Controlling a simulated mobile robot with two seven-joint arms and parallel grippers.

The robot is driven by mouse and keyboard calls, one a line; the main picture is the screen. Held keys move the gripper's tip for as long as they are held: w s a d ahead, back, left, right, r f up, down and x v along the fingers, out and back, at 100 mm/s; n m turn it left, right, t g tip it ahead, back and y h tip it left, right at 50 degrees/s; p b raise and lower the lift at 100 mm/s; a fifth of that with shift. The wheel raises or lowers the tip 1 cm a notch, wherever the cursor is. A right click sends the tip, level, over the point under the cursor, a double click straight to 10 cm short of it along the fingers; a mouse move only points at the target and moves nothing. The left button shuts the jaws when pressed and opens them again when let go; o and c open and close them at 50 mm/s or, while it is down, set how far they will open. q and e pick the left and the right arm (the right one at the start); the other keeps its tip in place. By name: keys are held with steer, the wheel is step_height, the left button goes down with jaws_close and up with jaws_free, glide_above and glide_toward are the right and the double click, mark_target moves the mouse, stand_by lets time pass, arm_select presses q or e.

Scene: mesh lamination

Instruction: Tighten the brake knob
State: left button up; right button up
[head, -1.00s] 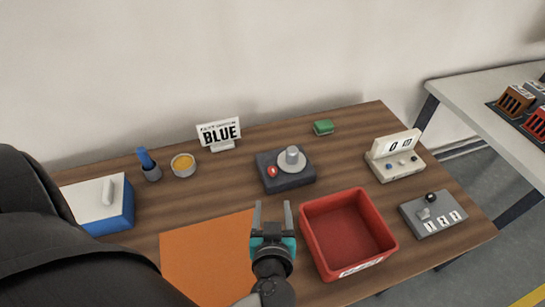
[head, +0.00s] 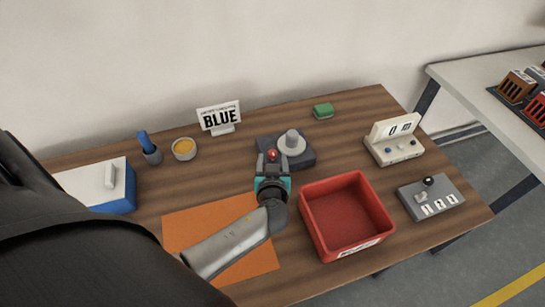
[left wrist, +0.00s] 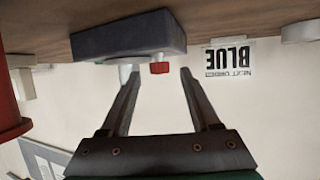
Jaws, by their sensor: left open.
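A dark block (head: 300,157) stands at the back middle of the table. It carries a light grey disc with a hub (head: 291,143) and a small red knob (head: 272,155) on its left part. My left gripper (head: 272,166) is open and empty, its fingers pointing at the red knob. In the left wrist view, which is upside down, the red knob (left wrist: 159,68) shows between the open fingertips (left wrist: 160,76). Whether the fingers touch it I cannot tell. The dark block (left wrist: 130,38) and part of the hub also show there. My right gripper is not in view.
A red bin (head: 345,250) stands right of my left arm. An orange sheet (head: 190,230) lies under the arm.

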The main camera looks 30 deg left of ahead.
arm_select(q)
steer(key=shift+w+a+f, duration=0.2)
steer(key=shift+w+a, duration=0.1)
steer(key=shift+w, duration=0.25)
jaws_close()
stand_by(0.4)
